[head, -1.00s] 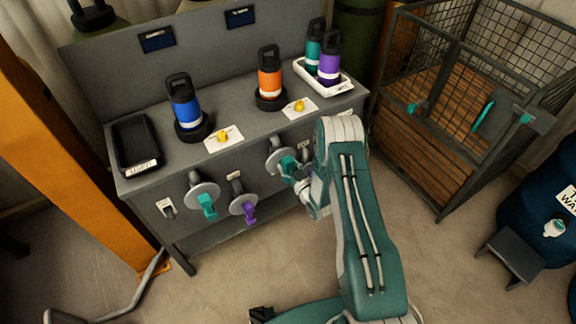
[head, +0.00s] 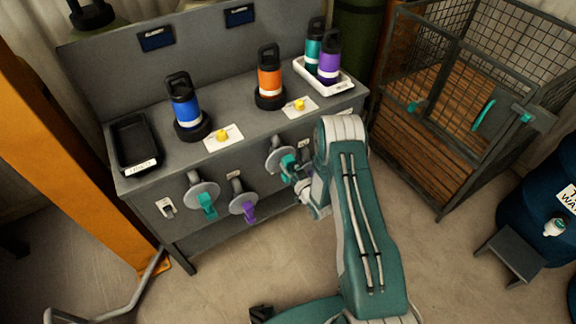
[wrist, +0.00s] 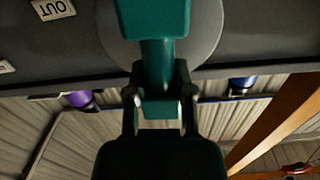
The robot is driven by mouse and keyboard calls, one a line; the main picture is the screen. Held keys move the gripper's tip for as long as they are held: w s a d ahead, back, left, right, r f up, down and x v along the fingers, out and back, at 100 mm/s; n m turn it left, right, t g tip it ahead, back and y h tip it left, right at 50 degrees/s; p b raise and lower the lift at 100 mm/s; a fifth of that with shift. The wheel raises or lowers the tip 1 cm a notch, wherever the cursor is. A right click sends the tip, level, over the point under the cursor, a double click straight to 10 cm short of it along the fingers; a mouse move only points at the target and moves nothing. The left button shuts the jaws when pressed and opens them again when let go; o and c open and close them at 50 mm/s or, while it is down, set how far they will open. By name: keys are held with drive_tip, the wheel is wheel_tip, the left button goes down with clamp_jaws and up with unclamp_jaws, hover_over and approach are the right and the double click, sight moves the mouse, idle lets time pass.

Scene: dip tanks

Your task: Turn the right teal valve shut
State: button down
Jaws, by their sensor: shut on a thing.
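The right teal valve has a round grey disc (head: 274,158) on the tank bench's front and a teal handle (head: 287,163). In the wrist view the teal handle (wrist: 160,55) stands in front of the grey disc (wrist: 106,28) and runs down between my fingers. My gripper (wrist: 161,98) is shut on the handle, one finger on each side. In the head view my gripper is at the right valve, partly hidden by my arm. The left teal valve (head: 207,205) is further left along the same front.
A purple-handled valve (head: 249,212) sits between the two teal ones. On the bench stand a black tray (head: 140,168), a blue bottle (head: 183,110), an orange bottle (head: 270,82) and a white tray (head: 344,84) with two bottles. A wire cage (head: 440,165) is at right.

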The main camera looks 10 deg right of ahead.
drive_tip(key=m, duration=0.3)
drive_tip(key=d+m, duration=0.1)
drive_tip(key=shift+w+r+m, duration=0.3)
drive_tip(key=shift+w+r, duration=0.05)
drive_tip(key=shift+w, duration=0.05)
drive_tip(key=m, duration=0.4)
drive_tip(key=shift+w+d+f+m, duration=0.1)
drive_tip(key=shift+d+f+m, duration=0.2)
drive_tip(key=shift+d, duration=0.1)
drive_tip(key=shift+d+f+m, duration=0.15)
drive_tip(key=shift+f+m, duration=0.15)
drive_tip(key=shift+m, duration=1.05)
drive_tip(key=shift+d+f+m, duration=0.1)
drive_tip(key=shift+f+m, duration=0.15)
drive_tip(key=shift+m, duration=1.05)
drive_tip(key=shift+d+f+m, duration=0.15)
drive_tip(key=shift+f+m, duration=0.15)
drive_tip(key=shift+m, duration=1.05)
drive_tip(key=shift+f, duration=0.1)
drive_tip(key=c, duration=0.7)
unclamp_jaws()
drive_tip(key=shift+o, duration=1.1)
drive_tip(key=shift+w+d+f, duration=0.1)
drive_tip(key=shift+d+f, duration=0.05)
